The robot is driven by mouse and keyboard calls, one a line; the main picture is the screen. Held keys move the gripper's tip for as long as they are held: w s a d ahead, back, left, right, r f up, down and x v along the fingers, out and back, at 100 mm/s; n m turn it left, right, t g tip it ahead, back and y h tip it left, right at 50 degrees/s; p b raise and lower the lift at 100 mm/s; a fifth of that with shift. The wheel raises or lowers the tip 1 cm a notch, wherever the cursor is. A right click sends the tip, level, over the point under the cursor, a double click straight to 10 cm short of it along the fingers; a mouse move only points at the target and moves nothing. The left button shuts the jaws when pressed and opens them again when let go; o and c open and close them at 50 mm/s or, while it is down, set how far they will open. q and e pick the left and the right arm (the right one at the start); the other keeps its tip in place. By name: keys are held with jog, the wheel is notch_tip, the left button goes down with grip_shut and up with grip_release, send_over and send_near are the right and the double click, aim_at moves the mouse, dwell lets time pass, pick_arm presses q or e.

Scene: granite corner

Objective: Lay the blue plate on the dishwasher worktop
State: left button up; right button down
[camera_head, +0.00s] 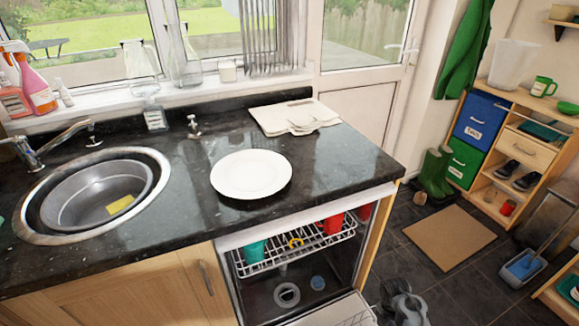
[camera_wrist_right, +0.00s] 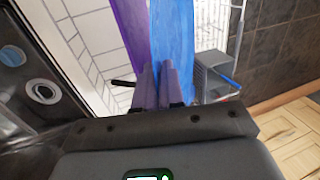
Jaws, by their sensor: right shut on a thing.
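In the right wrist view, a blue flat thing, seemingly the blue plate (camera_wrist_right: 172,32), stands on edge between the fingers of my right gripper (camera_wrist_right: 164,72). The gripper is shut on it. A purple flat thing (camera_wrist_right: 128,30) stands close to its left. In the head view my right gripper (camera_head: 402,303) is low at the bottom, right of the open dishwasher (camera_head: 290,285); the blue plate does not show there. The dark granite worktop (camera_head: 330,165) above the dishwasher bears a white plate (camera_head: 251,174). My left gripper is not in view.
The dishwasher's upper rack (camera_head: 272,262) holds red and teal cups. A sink (camera_head: 95,195) lies left on the worktop. Cream boards (camera_head: 292,116) lie at the back. Bare worktop lies right of the white plate. A doormat (camera_head: 448,237) and boots (camera_head: 436,175) are on the floor.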

jog(key=shift+b+x, duration=1)
jog(key=shift+x, duration=0.4)
jog(key=shift+w+f, duration=0.1)
jog(key=shift+w, duration=0.1)
jog(key=s+d+r+p+v, duration=0.1)
jog(key=s+p+v, duration=0.1)
jog(key=p+v, duration=0.9)
jog(key=w+a+b+x, duration=0.1)
jog(key=w+b+x, duration=0.1)
jog(key=b+x, duration=1.4)
jog(key=shift+f, duration=0.8)
jog(key=shift+w, duration=0.15)
